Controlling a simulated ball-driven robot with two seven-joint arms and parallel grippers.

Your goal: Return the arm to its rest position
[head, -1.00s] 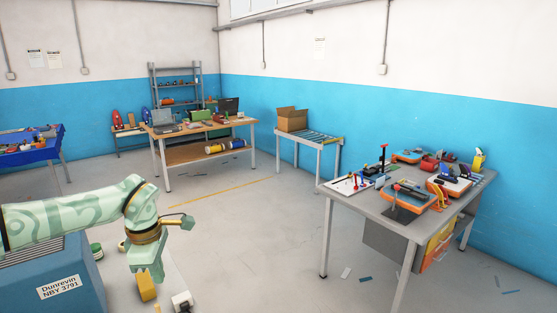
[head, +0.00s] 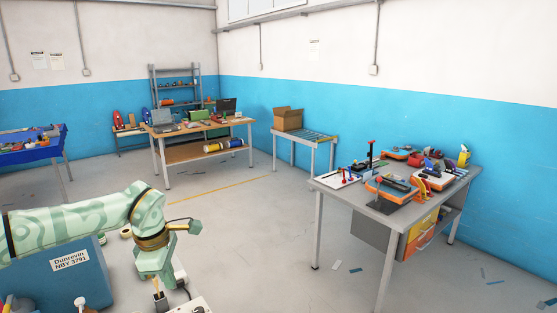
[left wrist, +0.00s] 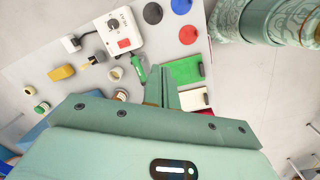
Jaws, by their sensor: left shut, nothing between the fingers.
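My left arm comes in from the left in the head view, pale green with darker swirls, bent down at the wrist. My left gripper (head: 160,284) hangs at the lower left, partly hidden by its own wrist. In the left wrist view its fingers (left wrist: 164,88) are together and empty. They are over a grey work surface (left wrist: 130,15) with small items on it. A green-handled tool (left wrist: 139,68) lies just left of the fingers, and a green pad (left wrist: 186,70) lies just right. I cannot tell the gap between fingers and surface. My right gripper is not in view.
A white box with a knob (left wrist: 118,30), a yellow block (left wrist: 61,72) and coloured discs lie near the gripper. A blue case (head: 75,280) stands below my arm. A cluttered grey workbench (head: 330,189) stands at the right. The floor between is mostly clear.

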